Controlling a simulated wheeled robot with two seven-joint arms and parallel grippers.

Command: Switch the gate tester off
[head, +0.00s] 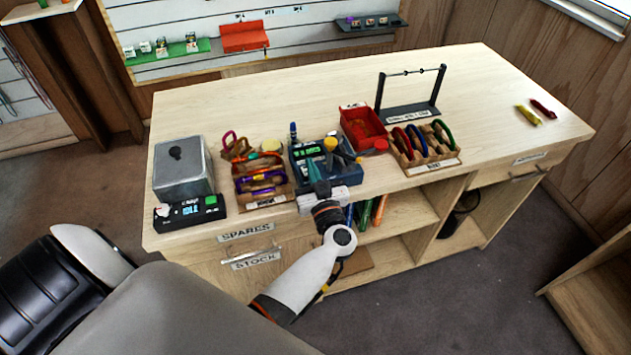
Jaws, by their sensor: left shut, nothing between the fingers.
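My left gripper (319,183) is shut and empty, in front of and over the device's front side. It hides part of the front, and I cannot tell if it touches. The switch and its position cannot be made out. A black unit (180,218) with a lit "IDLE" display and a green button sits at the left, before a grey metal box (183,173). My right gripper is out of view.
A tray of coloured gear (262,204) stands close left of the blue device. A red bin (352,117), a box of rings (447,163) and a black rack (436,105) are to the right. The bench top (240,100) is clear at the back.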

